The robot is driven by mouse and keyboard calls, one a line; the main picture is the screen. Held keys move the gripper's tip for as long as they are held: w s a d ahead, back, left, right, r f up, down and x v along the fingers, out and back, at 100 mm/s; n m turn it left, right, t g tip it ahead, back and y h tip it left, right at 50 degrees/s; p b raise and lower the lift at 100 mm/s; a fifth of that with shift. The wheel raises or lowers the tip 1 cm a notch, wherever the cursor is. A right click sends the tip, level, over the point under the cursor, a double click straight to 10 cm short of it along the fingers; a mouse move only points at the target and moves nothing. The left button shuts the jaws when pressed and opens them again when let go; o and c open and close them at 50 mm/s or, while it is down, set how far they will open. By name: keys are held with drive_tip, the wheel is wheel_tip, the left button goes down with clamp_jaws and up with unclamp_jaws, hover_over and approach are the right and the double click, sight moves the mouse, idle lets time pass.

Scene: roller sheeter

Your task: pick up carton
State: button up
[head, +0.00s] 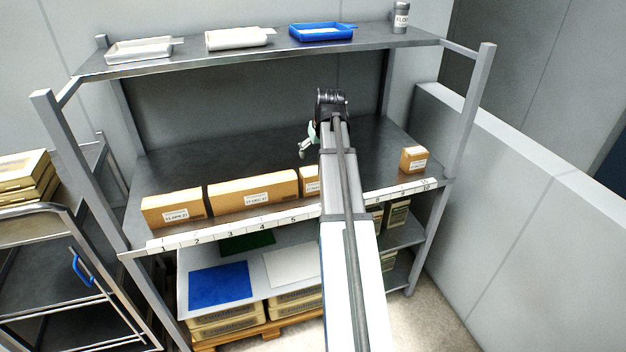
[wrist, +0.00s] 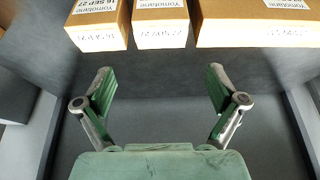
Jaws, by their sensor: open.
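Several brown cartons with white labels stand along the front edge of the middle shelf. In the head view there is a carton at the left (head: 173,209), a long carton shape beside it (head: 253,192), a small carton partly hidden by my arm (head: 310,183), and a small carton apart at the right (head: 413,160). In the wrist view a narrow carton (wrist: 160,24) lies beyond my open gripper (wrist: 160,80), roughly centred between the fingertips and not touched. A carton to its left (wrist: 98,24) and a wide one to its right (wrist: 258,24) flank it. My gripper is empty.
The shelf (head: 230,155) behind the cartons is bare. The top shelf holds a white tray (head: 140,49), another pale tray (head: 238,38), a blue tray (head: 322,32) and a flour container (head: 401,18). Shelf posts (head: 468,110) stand at the sides; a trolley (head: 60,225) is at left.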

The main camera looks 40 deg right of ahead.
sight(313, 171)
drive_tip(key=p+x, duration=0.1)
drive_tip(key=x, duration=0.6)
drive_tip(key=shift+w+f+p, duration=0.1)
drive_tip(key=shift+p, duration=0.25)
drive_tip(key=shift+p+x, duration=1.2)
drive_tip(key=shift+x, duration=1.45)
drive_tip(key=shift+a, duration=0.1)
drive_tip(key=c, duration=0.9)
